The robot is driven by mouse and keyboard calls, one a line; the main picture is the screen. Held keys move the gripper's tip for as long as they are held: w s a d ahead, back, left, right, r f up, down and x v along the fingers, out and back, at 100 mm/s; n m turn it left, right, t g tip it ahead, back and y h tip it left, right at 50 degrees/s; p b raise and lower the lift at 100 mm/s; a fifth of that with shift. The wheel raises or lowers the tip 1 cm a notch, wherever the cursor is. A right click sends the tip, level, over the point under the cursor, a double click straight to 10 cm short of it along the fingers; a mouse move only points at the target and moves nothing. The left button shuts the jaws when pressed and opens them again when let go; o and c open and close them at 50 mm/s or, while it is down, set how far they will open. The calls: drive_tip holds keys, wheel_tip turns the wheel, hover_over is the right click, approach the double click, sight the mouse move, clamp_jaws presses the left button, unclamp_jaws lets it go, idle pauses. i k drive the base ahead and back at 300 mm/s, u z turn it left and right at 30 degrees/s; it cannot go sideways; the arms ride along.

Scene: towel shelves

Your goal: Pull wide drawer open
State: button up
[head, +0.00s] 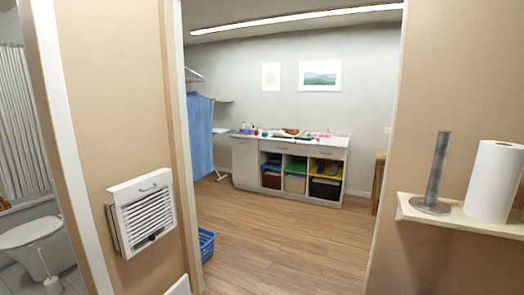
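A low white cabinet (345,171) stands across the room beyond a doorway, against the far wall. Under its top is a wide drawer front (283,148), which looks flush and shut. A narrower drawer front (326,153) sits to its right. A tall panel (245,163) fills the cabinet's left end. The handles are too small to make out clearly. My gripper is not in view, so I cannot see whether it is open or shut.
The doorway is open, with bare wood floor (285,245) up to the cabinet. A blue basket (207,243) stands just inside at the left. A shelf (445,215) with a paper roll (494,182) juts out at right. A white vent unit (147,212) hangs at left.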

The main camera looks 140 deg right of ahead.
sight(291, 148)
drive_tip(key=z, duration=4.8)
drive_tip(key=k, duration=0.4)
drive_tip(key=u, duration=0.4)
drive_tip(key=i, duration=0.7)
drive_tip(key=z, duration=1)
drive_tip(key=i, duration=2.3)
drive_tip(key=z, duration=0.5)
drive_tip(key=i, duration=2.3)
drive_tip(key=u, duration=0.35)
drive_tip(key=i, duration=2.1)
drive_tip(key=u, duration=0.75)
